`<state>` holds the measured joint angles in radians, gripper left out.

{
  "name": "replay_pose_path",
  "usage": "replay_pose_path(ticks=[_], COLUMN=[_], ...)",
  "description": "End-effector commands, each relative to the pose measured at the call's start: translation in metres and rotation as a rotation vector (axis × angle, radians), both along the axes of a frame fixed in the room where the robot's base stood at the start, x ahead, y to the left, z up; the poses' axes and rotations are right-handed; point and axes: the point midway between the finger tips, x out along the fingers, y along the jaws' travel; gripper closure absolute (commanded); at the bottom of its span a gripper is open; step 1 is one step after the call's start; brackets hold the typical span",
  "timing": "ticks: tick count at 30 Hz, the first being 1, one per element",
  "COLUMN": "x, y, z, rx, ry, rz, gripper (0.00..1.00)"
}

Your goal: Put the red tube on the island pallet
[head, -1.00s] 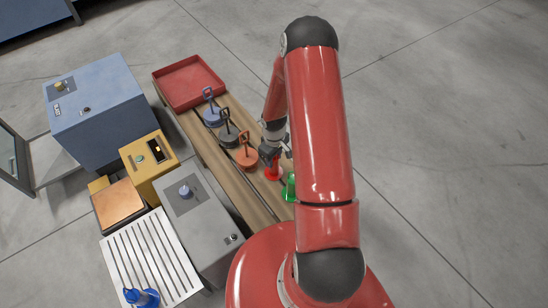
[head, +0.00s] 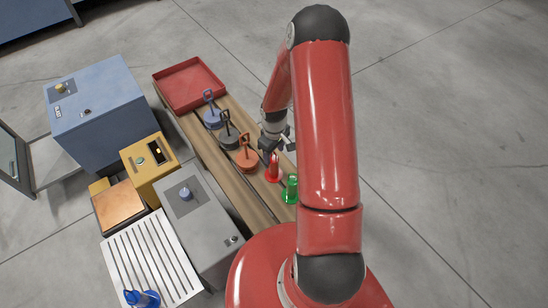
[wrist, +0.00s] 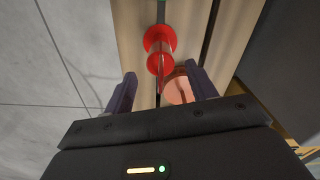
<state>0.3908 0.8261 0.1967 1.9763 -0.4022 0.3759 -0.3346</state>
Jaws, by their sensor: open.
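The red tube (head: 273,171) stands upright on a long wooden bench (head: 208,150), between an orange hood and a green tube. In the wrist view the red tube (wrist: 159,48) shows its flanged end, just ahead of the fingers. My gripper (head: 274,148) is open and empty, close to the red tube at its upper end; I cannot tell if they touch. Both dark fingers of the gripper (wrist: 160,76) show apart in the wrist view. A pale slatted pallet (head: 150,252) lies at the lower left, with a blue tube (head: 141,298) at its front edge.
Blue, dark grey and orange hoods (head: 246,160) with upright handles line the bench beside the red tube. The green tube (head: 290,189) stands nearer. A red tray (head: 190,84) is at the far end. A grey box (head: 205,225) stands between bench and pallet.

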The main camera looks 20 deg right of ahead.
Motion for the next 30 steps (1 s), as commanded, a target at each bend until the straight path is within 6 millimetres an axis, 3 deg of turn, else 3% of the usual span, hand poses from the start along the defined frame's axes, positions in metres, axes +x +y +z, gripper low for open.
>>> replay_pose_path(ticks=[1, 6, 14, 17, 23, 30], x=[0.001, 0.000, 0.000, 0.000, -0.013, -0.054], y=[-0.001, -0.001, 0.000, 0.002, 0.015, 0.039], z=[0.014, 0.048, 0.076, 0.095, 0.175, 0.269], rx=[-0.001, -0.001, -0.003, -0.019, -0.081, -0.113], ry=[-0.004, -0.003, -0.004, -0.017, -0.087, -0.199], rz=[-0.002, -0.002, -0.002, -0.011, -0.074, -0.185], gripper=[0.43, 0.43, 0.43, 0.43, 0.43, 0.43])
